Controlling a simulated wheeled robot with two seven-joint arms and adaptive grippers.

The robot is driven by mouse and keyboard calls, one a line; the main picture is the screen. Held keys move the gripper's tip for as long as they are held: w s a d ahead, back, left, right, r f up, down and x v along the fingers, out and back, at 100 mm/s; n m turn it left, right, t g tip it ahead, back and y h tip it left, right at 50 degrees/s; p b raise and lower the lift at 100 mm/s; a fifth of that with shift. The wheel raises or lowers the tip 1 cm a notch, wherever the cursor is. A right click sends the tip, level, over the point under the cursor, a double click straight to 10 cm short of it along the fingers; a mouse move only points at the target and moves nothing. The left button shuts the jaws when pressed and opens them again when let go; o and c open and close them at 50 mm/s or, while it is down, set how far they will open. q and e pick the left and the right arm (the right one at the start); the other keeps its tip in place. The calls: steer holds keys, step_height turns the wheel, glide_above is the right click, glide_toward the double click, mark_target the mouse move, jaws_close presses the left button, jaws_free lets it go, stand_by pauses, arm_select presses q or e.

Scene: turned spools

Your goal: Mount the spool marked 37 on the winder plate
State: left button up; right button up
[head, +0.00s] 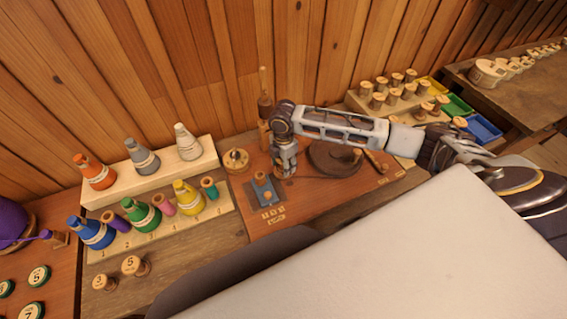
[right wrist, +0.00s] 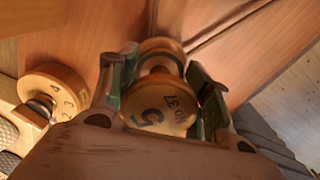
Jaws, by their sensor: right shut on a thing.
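In the right wrist view, my right gripper (right wrist: 165,90) is shut on a wooden spool (right wrist: 160,103), with one green-lined finger on each side. In the head view, my right gripper (head: 285,172) points down over the reddish-brown board, and I cannot make out the spool there. Just left of it is a small blue-grey plate (head: 277,201) with wooden pieces on it. Right of it is a dark round plate (head: 325,163). I cannot tell which is the winder plate. My left gripper is not in view.
A numbered wooden dial (head: 236,160) stands left of the gripper; it also shows in the right wrist view (right wrist: 58,88). A tall wooden post (head: 264,105) stands behind. Colored bottles fill a stepped rack (head: 215,158) at left. A spool rack (head: 358,103) is at back right.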

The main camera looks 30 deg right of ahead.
steer(key=shift+f, duration=0.5)
steer(key=o, duration=0.7)
steer(key=shift+o, duration=0.2)
steer(key=shift+r, duration=0.15)
steer(key=shift+r+p, duration=1.3)
steer(key=shift+p, duration=0.2)
steer(key=shift+r+p, duration=1.05)
steer(key=shift+r, duration=3)
steer(key=shift+s, duration=0.1)
